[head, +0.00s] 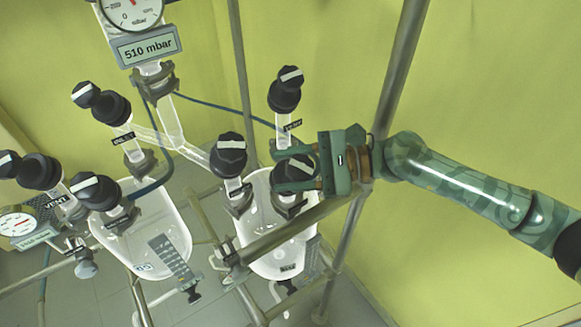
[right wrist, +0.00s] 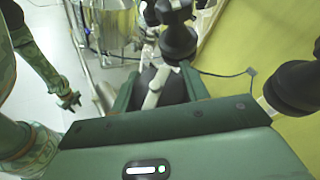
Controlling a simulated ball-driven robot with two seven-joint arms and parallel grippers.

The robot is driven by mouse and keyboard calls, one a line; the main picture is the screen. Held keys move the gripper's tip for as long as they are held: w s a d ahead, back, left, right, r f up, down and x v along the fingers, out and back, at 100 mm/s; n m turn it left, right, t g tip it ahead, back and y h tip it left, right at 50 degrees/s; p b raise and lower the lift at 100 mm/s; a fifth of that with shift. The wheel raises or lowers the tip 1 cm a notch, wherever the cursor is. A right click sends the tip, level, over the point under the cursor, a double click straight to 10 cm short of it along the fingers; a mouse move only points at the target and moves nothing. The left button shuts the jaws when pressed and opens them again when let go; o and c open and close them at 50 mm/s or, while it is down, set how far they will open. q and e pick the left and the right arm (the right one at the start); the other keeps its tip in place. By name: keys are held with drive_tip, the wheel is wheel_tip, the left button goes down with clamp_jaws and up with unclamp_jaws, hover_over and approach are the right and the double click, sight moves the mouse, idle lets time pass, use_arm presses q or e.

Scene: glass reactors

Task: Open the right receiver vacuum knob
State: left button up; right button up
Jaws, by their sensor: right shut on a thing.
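The right receiver (head: 258,232) is a clear glass vessel hung under several black knobs with white bars. My right gripper (head: 285,168) is shut on the front right black knob (head: 294,168), with one finger on each side of it. This held knob (right wrist: 150,88) also shows between the fingers (right wrist: 158,92) in the right wrist view, its white bar slanting. The label of the held knob is hidden or unreadable. My left gripper (right wrist: 69,101) shows small in the right wrist view, apart from the glassware; its jaw state is unclear.
A second knob (head: 230,155) stands just left of my right gripper, and a vent knob (head: 285,90) stands above it. Metal rods (head: 400,60) cross close to my right arm. A gauge display (head: 147,46) reads 510 mbar. The left receiver (head: 120,245) hangs further left.

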drive_tip(key=shift+s+f+n+g, duration=0.1)
drive_tip(key=shift+n+g, duration=0.4)
drive_tip(key=shift+n, duration=0.1)
drive_tip(key=o, duration=1)
drive_tip(key=shift+a, duration=0.1)
wheel_tip(320, 180, up, 3)
drive_tip(key=shift+r, duration=0.1)
drive_tip(key=s+r+b, duration=0.1)
drive_tip(key=s+r, duration=0.9)
drive_tip(key=s, duration=0.4)
drive_tip(key=shift+d, duration=0.25)
